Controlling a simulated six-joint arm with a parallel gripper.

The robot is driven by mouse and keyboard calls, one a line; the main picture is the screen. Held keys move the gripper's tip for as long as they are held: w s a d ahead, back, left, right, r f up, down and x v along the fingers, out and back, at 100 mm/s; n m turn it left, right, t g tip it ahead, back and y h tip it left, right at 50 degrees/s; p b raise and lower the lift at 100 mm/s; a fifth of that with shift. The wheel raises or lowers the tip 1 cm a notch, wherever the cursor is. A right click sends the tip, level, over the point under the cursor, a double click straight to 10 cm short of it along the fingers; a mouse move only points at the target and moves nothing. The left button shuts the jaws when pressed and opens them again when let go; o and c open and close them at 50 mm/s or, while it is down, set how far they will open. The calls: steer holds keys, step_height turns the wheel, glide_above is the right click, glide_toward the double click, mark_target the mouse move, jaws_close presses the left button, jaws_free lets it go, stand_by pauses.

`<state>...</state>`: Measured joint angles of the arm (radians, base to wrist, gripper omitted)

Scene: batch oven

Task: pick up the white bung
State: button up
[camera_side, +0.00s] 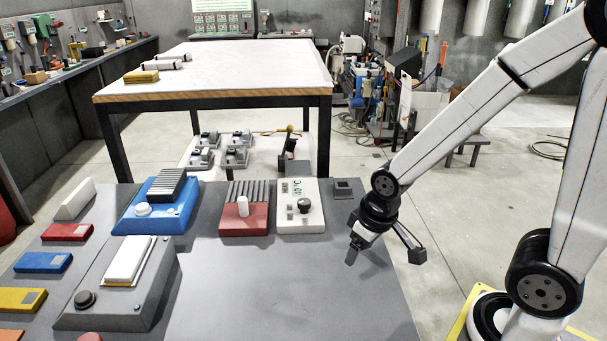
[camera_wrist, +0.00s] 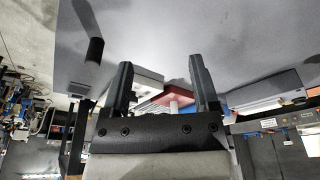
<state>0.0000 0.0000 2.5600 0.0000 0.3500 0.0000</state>
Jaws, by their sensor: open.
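A white upright cylinder, which looks like the white bung (camera_side: 242,206), stands on a red block (camera_side: 243,223) in front of a grey ribbed part. In the wrist view a small pale shape (camera_wrist: 173,106) shows by the red block (camera_wrist: 180,94), between the fingers; it may be the same bung. My gripper (camera_side: 355,250) is above the right part of the grey table, to the right of the bung and well apart from it. In the wrist view my gripper (camera_wrist: 163,80) has its two fingers wide apart with nothing held.
A white box with a black knob (camera_side: 303,207) stands between the red block and my gripper. A blue unit (camera_side: 158,205) and a grey unit (camera_side: 120,284) stand to the left. The grey table (camera_side: 290,290) is clear at the front right.

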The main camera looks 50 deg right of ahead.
steer(key=shift+o, duration=0.2)
stand_by(0.6)
steer(key=m+t+y, duration=0.2)
steer(key=m, duration=3)
glide_above(243, 199)
steer(key=s, duration=0.2)
steer(key=shift+d+r, duration=0.1)
steer(key=shift+d, duration=0.35)
steer(key=shift+w, duration=0.1)
steer(key=shift+w+a+f+g, duration=0.1)
steer(key=shift+w+f+g, duration=0.1)
steer(key=shift+f, duration=0.4)
steer(key=shift+w+a+f+g, duration=0.1)
steer(key=shift+w+f, duration=0.1)
steer(key=shift+f, duration=0.4)
steer(key=shift+f+n, duration=0.1)
steer(key=shift+n, duration=0.2)
steer(key=shift+x, duration=2.55)
